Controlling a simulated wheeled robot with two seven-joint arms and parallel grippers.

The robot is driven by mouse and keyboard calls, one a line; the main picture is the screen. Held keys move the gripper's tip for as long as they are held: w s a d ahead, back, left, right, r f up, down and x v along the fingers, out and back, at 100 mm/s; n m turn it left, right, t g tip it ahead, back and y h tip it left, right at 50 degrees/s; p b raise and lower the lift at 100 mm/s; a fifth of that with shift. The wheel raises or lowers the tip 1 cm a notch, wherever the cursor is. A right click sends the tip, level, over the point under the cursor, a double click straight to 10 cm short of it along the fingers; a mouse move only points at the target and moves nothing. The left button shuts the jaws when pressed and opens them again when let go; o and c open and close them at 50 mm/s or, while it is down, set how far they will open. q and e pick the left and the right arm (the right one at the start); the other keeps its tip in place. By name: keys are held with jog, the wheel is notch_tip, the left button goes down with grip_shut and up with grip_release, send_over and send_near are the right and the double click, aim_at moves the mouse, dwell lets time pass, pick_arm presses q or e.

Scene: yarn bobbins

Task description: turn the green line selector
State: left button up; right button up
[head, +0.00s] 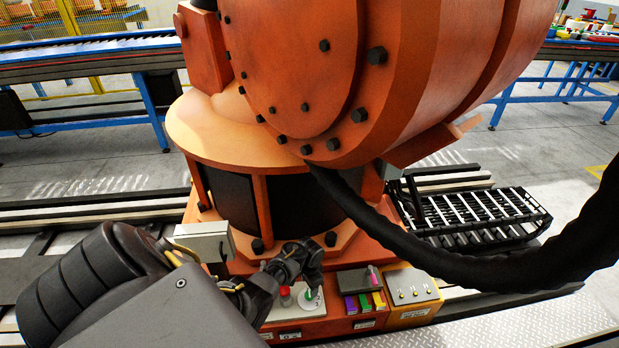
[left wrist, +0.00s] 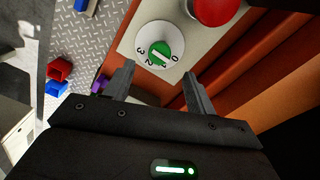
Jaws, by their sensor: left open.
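The green line selector (head: 311,297) is a green knob on a round white dial, on the pale panel at the orange machine's foot. In the left wrist view the green knob (left wrist: 160,53) has a white pointer bar, with the digits 0, 2 and 3 readable around it. My left gripper (left wrist: 158,80) is open and empty, its two fingers spread on either side below the dial in that view, apart from the knob. In the head view my left gripper (head: 312,268) is just above the panel. My right gripper is not in view.
A red button (head: 285,296) sits beside the selector; it also shows in the left wrist view (left wrist: 216,9). Purple, green and yellow pieces (head: 364,302) and a yellow control box (head: 411,294) are to the right. A thick black cable (head: 430,250) hangs across the right side.

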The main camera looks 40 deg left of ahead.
aim_at(310, 294)
pick_arm(q)
notch_tip(310, 294, up, 4)
jog(key=shift+r+p, duration=0.15)
jog(key=shift+p, duration=0.35)
jog(key=s+d+f, duration=0.1)
jog(key=s+f, duration=0.1)
jog(key=f, duration=0.1)
jog(key=s+d+f, duration=0.1)
jog(key=s+f, duration=0.1)
jog(key=s, duration=0.1)
jog(key=s+d+f, duration=0.2)
jog(key=f, duration=0.1)
jog(key=shift+s+f, duration=0.3)
jog(key=shift+s, duration=0.05)
jog(key=s+d+f, duration=0.3)
jog(key=s+f, duration=0.1)
jog(key=s, duration=0.7)
jog(key=s+d+f, duration=0.3)
jog(key=s+f, duration=0.2)
jog(key=s, duration=0.6)
jog(key=s+d+f+t, duration=0.1)
jog(key=s+d+f, duration=0.2)
jog(key=s, duration=0.8)
jog(key=shift+d+f+n, duration=0.2)
jog(key=shift+f+n, duration=0.2)
jog(key=shift+f, duration=0.3)
jog(key=shift+s, duration=0.1)
